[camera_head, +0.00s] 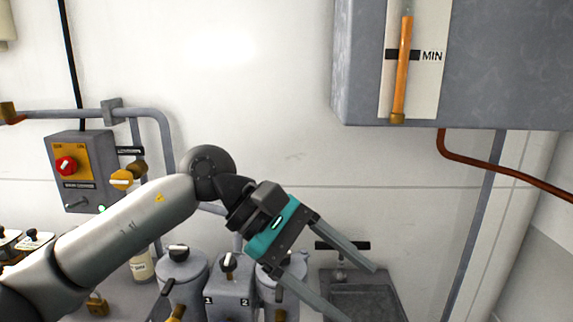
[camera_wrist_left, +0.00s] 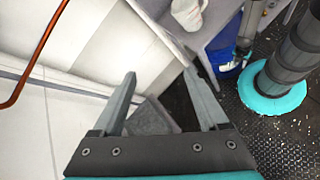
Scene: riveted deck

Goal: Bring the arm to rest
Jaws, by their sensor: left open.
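My left arm comes in from the left in the head view. Its gripper (camera_head: 362,294) is dark and teal with two grey fingers, spread apart and empty. It points down and right, in front of the grey bench fittings. In the left wrist view the same gripper (camera_wrist_left: 160,73) shows open fingers with nothing between them.
A grey switch box (camera_head: 82,172) with a red knob hangs on the white wall at left. Lidded grey canisters (camera_head: 182,275) stand below the arm. A large grey tank (camera_head: 480,65) with an orange gauge (camera_head: 402,65) is at upper right. A white mug (camera_wrist_left: 188,13) shows in the wrist view.

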